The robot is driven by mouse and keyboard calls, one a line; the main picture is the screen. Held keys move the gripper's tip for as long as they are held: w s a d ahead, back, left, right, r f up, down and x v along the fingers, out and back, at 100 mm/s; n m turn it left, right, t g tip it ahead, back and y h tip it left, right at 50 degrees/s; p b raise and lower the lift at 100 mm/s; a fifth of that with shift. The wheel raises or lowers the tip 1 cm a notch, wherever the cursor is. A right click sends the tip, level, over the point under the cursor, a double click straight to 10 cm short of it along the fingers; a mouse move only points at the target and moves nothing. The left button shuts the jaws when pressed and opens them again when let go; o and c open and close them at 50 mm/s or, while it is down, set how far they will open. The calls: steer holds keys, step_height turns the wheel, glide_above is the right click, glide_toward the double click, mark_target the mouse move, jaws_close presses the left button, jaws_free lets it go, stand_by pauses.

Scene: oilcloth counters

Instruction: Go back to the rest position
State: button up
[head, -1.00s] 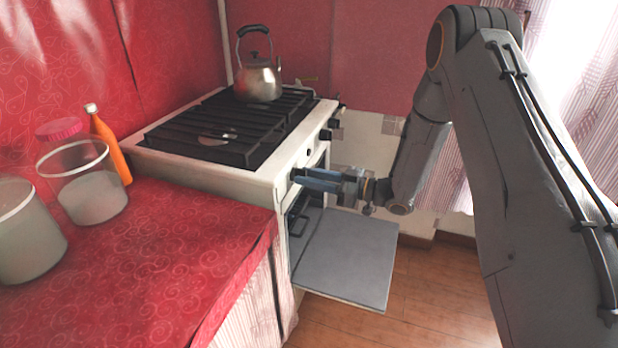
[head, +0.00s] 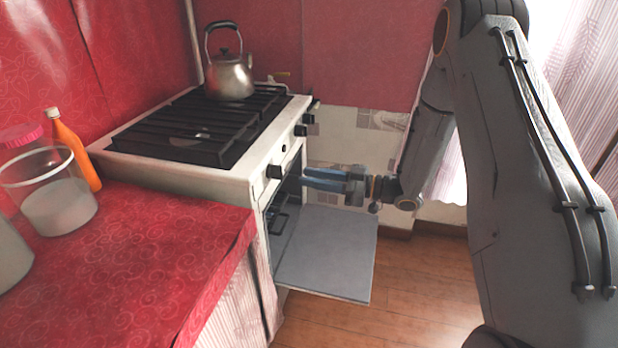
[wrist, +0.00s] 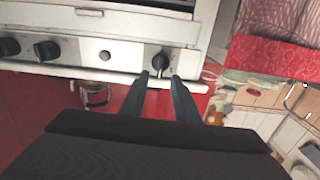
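My gripper (head: 306,179) has two blue fingers and is held in front of the stove (head: 255,165), above the lowered oven door (head: 330,255). Its fingers point left toward the stove's front panel. In the wrist view, my gripper (wrist: 161,75) shows its two fingers apart with nothing between them. The stove front with its knobs (wrist: 48,50) lies beyond the fingertips there. Whether the fingertips clear the panel by much is hard to tell.
A metal kettle (head: 230,76) stands on the black grate (head: 190,128). A red-covered counter (head: 150,265) at left holds a clear jar (head: 60,195) and an orange bottle (head: 75,150). The wooden floor (head: 420,290) right of the oven door is clear.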

steer(key=w+d+r+m+t+h+p, duration=0.1)
steer(key=w+d+r+m+t+h, duration=0.15)
steer(key=d+h, duration=0.3)
steer(key=w+d+r+m+t+h+p, duration=0.1)
steer(key=w+d+r+m+h, duration=0.1)
steer(key=d+m+h, duration=0.35)
steer(key=s+d+r+m+g+h+p, duration=0.1)
steer(key=s+d+m+g+h, duration=0.15)
steer(key=s, duration=0.55)
steer(key=s+d+r+m+g+h+p, duration=0.15)
steer(key=s+h, duration=0.25)
steer(key=s, duration=0.5)
steer(key=s+a+r+m+g, duration=0.1)
steer(key=s+g, duration=0.1)
steer(key=s, duration=0.6)
steer(key=s+a+r+g, duration=0.1)
steer(key=s+a+g, duration=0.1)
steer(key=s, duration=0.7)
steer(key=shift+s+r+m+g, duration=0.2)
steer(key=shift+m+g, duration=0.2)
steer(key=shift+g, duration=0.45)
steer(key=shift+y, duration=0.25)
